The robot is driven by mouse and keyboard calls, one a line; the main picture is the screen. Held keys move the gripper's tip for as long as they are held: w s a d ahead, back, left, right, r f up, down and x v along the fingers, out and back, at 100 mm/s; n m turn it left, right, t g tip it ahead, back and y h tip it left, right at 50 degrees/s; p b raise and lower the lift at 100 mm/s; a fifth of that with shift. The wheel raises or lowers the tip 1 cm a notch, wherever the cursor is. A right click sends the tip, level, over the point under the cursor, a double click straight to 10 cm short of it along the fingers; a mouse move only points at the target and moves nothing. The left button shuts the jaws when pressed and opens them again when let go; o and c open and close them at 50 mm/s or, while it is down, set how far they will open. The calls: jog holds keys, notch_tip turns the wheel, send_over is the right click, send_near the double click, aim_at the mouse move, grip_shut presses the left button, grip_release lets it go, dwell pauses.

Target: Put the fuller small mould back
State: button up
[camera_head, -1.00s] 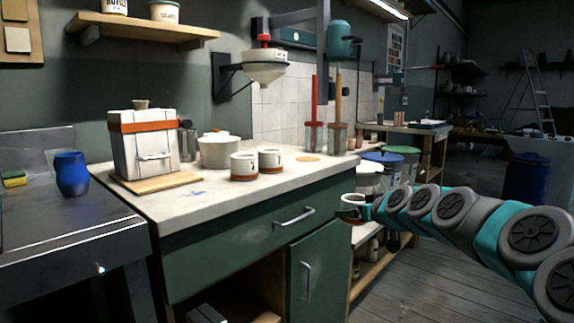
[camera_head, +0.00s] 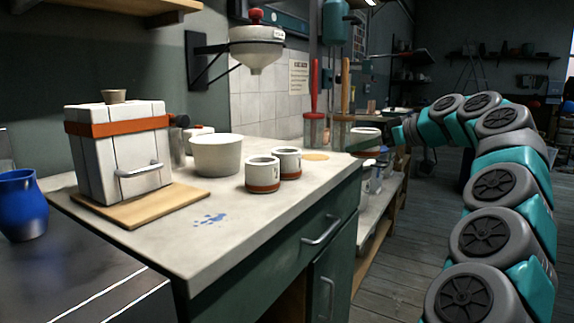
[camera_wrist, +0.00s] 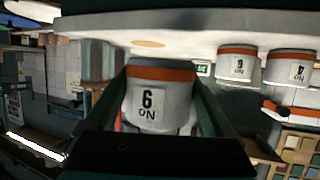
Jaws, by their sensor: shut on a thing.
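My gripper (camera_wrist: 165,105) is shut on a small white mould (camera_wrist: 158,100) with an orange band and a dark-lettered label. The head view shows the held mould (camera_head: 365,134) in the air off the counter's right end, near counter-top height. Two similar small moulds stand side by side on the counter (camera_head: 240,232), a left one (camera_head: 262,174) and a right one (camera_head: 287,162). They also show in the wrist view, where the scene is upside down. I cannot tell how full any of the moulds is.
A big orange-banded mould (camera_head: 118,155) sits on a wooden board (camera_head: 140,213) to the left. A round tan disc (camera_head: 315,156) lies near the counter's right end. A funnel (camera_head: 257,47) hangs above.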

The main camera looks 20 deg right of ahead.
jog(key=shift+w+a+r, duration=0.15)
jog(key=shift+a+r, duration=0.15)
jog(key=p, duration=0.2)
send_over(305, 166)
jog(key=shift+f, duration=2.5)
jog(key=shift+f+b, duration=0.2)
jog(key=shift+b, duration=0.15)
jog(key=o, duration=1.5)
jog(key=shift+r, duration=0.1)
